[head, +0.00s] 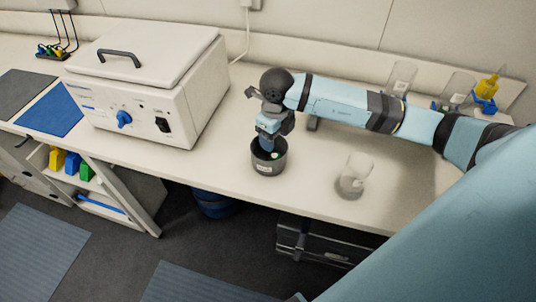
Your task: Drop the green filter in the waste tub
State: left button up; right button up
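A dark grey round tub (282,166) with a white label stands upright on the bench near its front edge. I take it for the waste tub. My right gripper (267,148) points down from above, with its lower end at the mouth of the tub. A small green-and-white bit (275,155) shows inside the rim, right beside the fingertips; I take it for the green filter. The fingertips are too small and hidden to tell whether they are open or shut, or touch it. My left gripper is out of view.
A white lidded machine (150,85) with a blue knob stands left on the bench. A clear beaker (354,177) stands right of the tub. Glassware and a yellow bottle (487,87) stand at the back right. A blue bucket (214,204) is under the bench.

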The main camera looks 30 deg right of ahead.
jog(key=shift+r, duration=0.1)
notch_tip(320, 180, up, 14)
jog(key=b, duration=0.1)
jog(key=shift+f, duration=0.2)
jog(key=shift+s+f, duration=0.1)
dwell(0.5)
